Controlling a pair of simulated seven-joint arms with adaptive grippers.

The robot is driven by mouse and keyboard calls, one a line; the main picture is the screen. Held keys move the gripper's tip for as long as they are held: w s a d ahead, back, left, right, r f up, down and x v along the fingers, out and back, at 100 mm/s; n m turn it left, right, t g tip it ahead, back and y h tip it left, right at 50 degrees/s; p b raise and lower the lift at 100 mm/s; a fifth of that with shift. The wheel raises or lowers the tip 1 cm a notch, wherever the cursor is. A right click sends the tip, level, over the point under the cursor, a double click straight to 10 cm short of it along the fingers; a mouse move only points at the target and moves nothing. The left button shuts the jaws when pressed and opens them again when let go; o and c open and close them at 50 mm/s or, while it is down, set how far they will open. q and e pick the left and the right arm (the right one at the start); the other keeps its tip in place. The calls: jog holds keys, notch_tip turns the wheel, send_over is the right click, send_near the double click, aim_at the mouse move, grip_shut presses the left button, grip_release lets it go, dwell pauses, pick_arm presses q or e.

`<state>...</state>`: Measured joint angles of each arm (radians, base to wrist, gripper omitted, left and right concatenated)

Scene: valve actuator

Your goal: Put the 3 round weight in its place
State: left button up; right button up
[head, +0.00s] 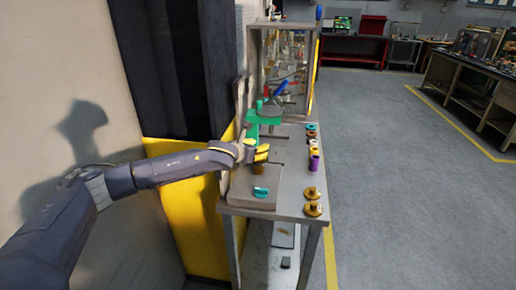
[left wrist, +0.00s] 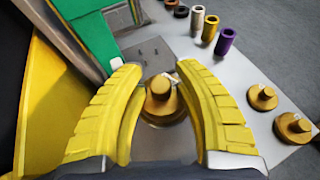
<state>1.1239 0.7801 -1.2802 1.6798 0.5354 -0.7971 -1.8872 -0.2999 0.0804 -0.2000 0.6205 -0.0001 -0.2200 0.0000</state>
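The other two weights (left wrist: 262,97) (left wrist: 293,127) stand on the table to the right, and also show in the head view at the table's right edge (head: 312,192) (head: 313,209). My left gripper (left wrist: 158,68) has yellow fingers apart, with gaps on both sides of the knob. In the head view it (head: 262,153) is above the fixture and partly hides the weight. My right gripper is not in view.
A green part (head: 264,117) stands behind the gripper. A purple cylinder (left wrist: 225,41) and several other cylinders and rings line the right side. A glass-fronted cabinet (head: 286,65) stands behind.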

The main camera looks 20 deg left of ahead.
pick_arm(q)
jog(key=shift+o, duration=0.9)
jog(key=shift+r, duration=0.2)
jog(key=v, duration=0.7)
jog(key=shift+s, duration=0.25)
